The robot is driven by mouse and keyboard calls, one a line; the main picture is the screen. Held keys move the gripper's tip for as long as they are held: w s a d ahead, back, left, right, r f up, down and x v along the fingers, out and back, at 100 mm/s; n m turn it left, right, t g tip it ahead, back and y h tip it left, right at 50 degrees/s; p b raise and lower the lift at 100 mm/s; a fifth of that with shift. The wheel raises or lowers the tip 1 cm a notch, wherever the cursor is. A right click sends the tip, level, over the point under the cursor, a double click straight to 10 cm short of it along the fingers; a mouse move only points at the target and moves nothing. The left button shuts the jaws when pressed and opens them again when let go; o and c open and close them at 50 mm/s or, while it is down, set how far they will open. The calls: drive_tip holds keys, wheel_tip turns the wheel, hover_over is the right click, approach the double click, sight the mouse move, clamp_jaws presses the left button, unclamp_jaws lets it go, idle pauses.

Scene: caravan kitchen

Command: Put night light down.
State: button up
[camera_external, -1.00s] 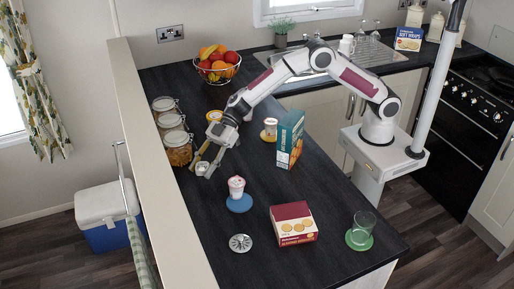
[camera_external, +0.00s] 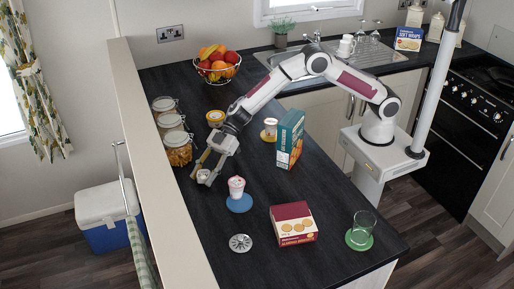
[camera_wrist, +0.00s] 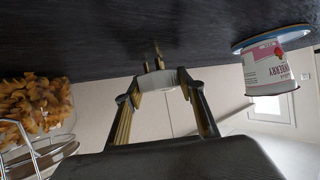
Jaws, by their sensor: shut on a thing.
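The night light is a small white piece with metal plug pins. In the wrist view the night light (camera_wrist: 159,80) sits between my fingertips, its pins pointing away from my gripper and seen against the dark counter. My gripper (camera_external: 204,176) is shut on it, low over the left side of the counter, in front of the glass jars. In the external view the night light (camera_external: 203,174) is a small pale spot between the fingers. I cannot tell whether it touches the counter (camera_external: 213,212).
A pink-and-white strawberry tub (camera_external: 236,187) stands on a blue coaster (camera_external: 240,205), close right of my gripper. Glass jars (camera_external: 178,148) line the left wall. A metal disc (camera_external: 240,243), a cracker box (camera_external: 293,223) and a teal box (camera_external: 289,139) stand apart. Counter near the disc is clear.

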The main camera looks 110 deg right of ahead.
drive_tip(key=shift+f, duration=0.15)
drive_tip(key=o, duration=1.1)
drive_tip(key=shift+o, duration=0.2)
drive_tip(key=shift+r, duration=0.25)
drive_tip(key=shift+v, duration=6)
drive_tip(key=shift+f, duration=0.1)
